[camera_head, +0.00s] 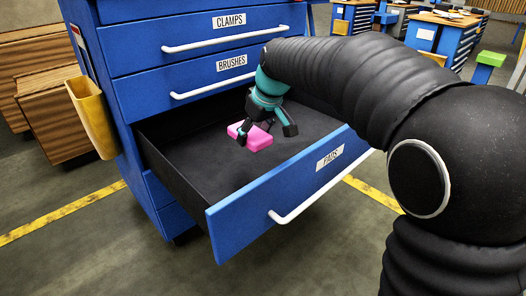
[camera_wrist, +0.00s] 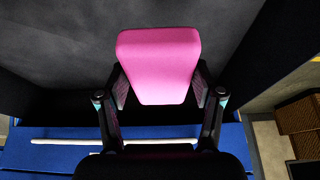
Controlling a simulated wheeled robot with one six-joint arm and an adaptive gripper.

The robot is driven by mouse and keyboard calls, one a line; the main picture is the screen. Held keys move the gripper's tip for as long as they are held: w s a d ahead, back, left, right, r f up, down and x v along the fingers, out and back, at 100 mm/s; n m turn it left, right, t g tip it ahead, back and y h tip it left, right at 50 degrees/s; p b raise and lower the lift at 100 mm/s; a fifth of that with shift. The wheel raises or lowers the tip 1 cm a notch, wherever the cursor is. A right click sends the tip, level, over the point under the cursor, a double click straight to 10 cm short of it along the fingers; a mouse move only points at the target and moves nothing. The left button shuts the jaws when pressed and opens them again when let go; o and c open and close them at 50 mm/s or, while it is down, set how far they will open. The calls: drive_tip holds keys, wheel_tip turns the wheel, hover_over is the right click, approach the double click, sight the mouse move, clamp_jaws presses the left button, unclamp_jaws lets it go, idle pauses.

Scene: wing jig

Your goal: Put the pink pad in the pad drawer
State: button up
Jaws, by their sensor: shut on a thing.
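The pink pad (camera_head: 252,137) is inside the open drawer labelled PADS (camera_head: 241,209), towards the back left. It also shows in the wrist view (camera_wrist: 158,62), between the two fingers. My gripper (camera_head: 265,133) reaches down into the drawer and is shut on the pad; the wrist view shows a finger on each side of it (camera_wrist: 160,88). I cannot tell whether the pad touches the drawer floor. The drawer floor around the pad is dark and empty.
Above are shut drawers labelled CLAMPS (camera_head: 228,21) and BRUSHES (camera_head: 231,63). A yellow bin (camera_head: 91,118) hangs on the cabinet's left side. Wooden crates (camera_head: 48,108) stand at the left. The floor in front of the drawer is clear.

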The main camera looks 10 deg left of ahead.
sight(251, 150)
drive_tip(key=s+f, duration=0.2)
drive_tip(key=f, duration=0.1)
drive_tip(key=shift+f, duration=0.2)
drive_tip(key=shift+s+a+f, duration=0.1)
drive_tip(key=shift+a+f, duration=0.1)
drive_tip(key=shift+f, duration=0.1)
drive_tip(key=w+a+f, duration=0.1)
drive_tip(key=a+f, duration=0.1)
drive_tip(key=a, duration=0.1)
drive_tip(key=w+a+f, duration=0.1)
drive_tip(key=a+f, duration=0.1)
drive_tip(key=a, duration=0.2)
drive_tip(key=w+a+f, duration=0.2)
drive_tip(key=a, duration=0.1)
drive_tip(key=shift+a+f, duration=0.3)
drive_tip(key=shift+f, duration=0.1)
drive_tip(key=shift+f+b, duration=0.4)
drive_tip(key=shift+f, duration=1.65)
drive_tip(key=shift+f, duration=0.15)
drive_tip(key=o, duration=1.1)
